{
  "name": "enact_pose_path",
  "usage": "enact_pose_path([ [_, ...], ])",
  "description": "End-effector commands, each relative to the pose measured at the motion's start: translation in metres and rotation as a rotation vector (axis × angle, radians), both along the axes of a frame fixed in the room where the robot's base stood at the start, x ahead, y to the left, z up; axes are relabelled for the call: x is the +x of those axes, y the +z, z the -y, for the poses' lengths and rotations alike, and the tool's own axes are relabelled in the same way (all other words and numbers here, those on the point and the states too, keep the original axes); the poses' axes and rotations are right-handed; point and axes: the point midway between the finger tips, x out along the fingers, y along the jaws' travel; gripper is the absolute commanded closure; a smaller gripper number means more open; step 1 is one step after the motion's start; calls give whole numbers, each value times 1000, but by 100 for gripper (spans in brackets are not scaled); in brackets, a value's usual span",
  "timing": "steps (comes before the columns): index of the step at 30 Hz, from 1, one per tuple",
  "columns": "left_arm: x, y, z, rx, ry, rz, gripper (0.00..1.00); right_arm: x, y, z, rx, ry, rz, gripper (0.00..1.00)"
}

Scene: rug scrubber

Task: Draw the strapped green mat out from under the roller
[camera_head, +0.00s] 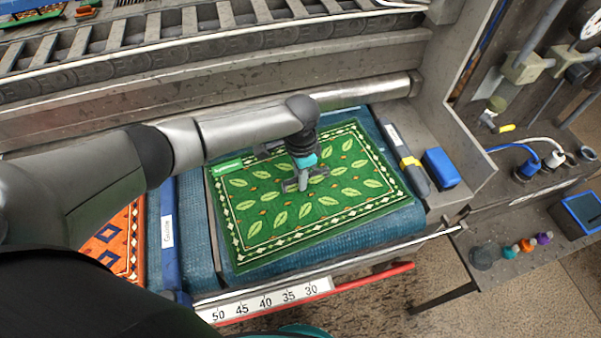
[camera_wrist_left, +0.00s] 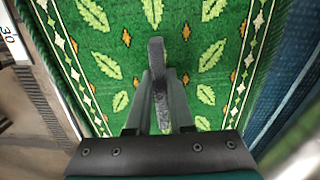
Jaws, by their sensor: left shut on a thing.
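The green mat (camera_head: 350,205) with a leaf pattern and a diamond border lies flat and slightly turned on a blue bed. The grey roller (camera_head: 370,92) runs behind it. The mat's far right corner shows in front of the roller with a little blue between; my arm hides part of the far edge. My left gripper (camera_head: 299,180) is low over the mat's middle. In the left wrist view its fingers (camera_wrist_left: 160,100) are shut on a grey strap-like piece (camera_wrist_left: 157,58) standing over the mat (camera_wrist_left: 115,42). My right gripper is not in view.
An orange mat (camera_head: 122,240) lies to the left beyond a blue divider. A blue box (camera_head: 441,168) and a grey tool (camera_head: 404,157) sit on the right ledge. A numbered scale (camera_head: 270,298) and a red bar (camera_head: 370,280) line the front edge. Hoses and small knobs stand farther right.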

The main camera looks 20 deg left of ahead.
Motion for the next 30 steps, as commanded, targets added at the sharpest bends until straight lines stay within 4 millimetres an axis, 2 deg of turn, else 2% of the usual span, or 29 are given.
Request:
enact_pose_path([
  [12, -4, 0, 3, -2, -3, -2, 100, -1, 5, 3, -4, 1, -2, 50],
  [13, -4, 0, 2, -2, -3, -2, 78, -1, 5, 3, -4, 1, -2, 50],
  [21, -3, 0, 2, -1, -2, -2, 48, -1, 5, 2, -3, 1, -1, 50],
  [22, -3, 0, 2, -1, -2, -2, 45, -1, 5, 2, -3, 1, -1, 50],
  [30, -3, 1, 2, -1, -1, -2, 45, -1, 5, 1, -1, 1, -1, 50],
])
